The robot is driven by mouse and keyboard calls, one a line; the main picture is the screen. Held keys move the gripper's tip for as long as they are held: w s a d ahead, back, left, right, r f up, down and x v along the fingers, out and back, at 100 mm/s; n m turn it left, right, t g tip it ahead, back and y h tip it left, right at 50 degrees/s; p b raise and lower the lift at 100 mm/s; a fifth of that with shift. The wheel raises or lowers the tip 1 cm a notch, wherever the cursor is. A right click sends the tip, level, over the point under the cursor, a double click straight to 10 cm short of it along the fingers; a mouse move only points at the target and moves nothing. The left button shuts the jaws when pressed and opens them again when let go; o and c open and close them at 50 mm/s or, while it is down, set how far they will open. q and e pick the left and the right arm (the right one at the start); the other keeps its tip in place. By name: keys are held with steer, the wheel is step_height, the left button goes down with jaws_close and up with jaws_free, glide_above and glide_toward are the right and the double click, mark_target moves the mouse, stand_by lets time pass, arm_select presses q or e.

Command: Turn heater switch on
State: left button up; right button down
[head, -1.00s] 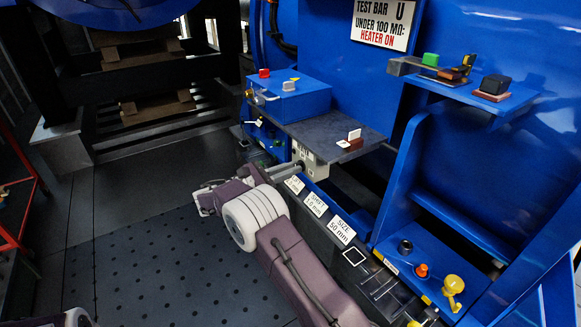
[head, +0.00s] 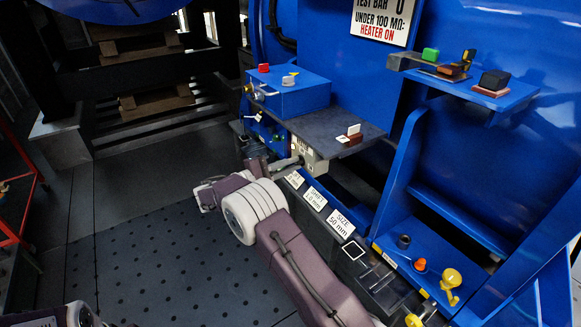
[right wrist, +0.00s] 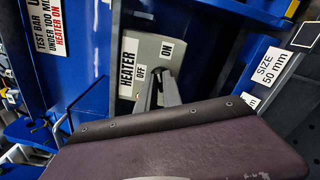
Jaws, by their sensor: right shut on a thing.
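The heater switch (right wrist: 152,64) is a pale grey plate marked HEATER, OFF and ON in the right wrist view. In the head view its small box (head: 311,158) sits under the grey shelf. My right gripper (right wrist: 160,80) has its two grey fingers against the plate between the OFF and ON marks. It is shut on the switch lever, which the fingers mostly hide. In the head view my right gripper (head: 292,162) reaches the box from the left. My left gripper is out of view.
Above the box is the grey shelf (head: 345,125) and left of it a blue box (head: 290,97) with knobs. A sign (head: 382,22) reads "under 100 MΩ: heater on". White label cards (head: 314,198) line the ledge at the right. The dark floor (head: 130,235) at the left is open.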

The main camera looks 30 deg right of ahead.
steer(key=m+b, duration=0.2)
steer(key=m, duration=0.2)
steer(key=shift+f+m, duration=0.15)
steer(key=shift+m, duration=0.15)
stand_by(0.5)
steer(key=c, duration=1.5)
jaws_free()
steer(key=shift+m, duration=0.3)
steer(key=shift+a, duration=0.1)
steer(key=a+p, duration=0.3)
steer(key=a, duration=0.6)
steer(key=shift+s, duration=0.35)
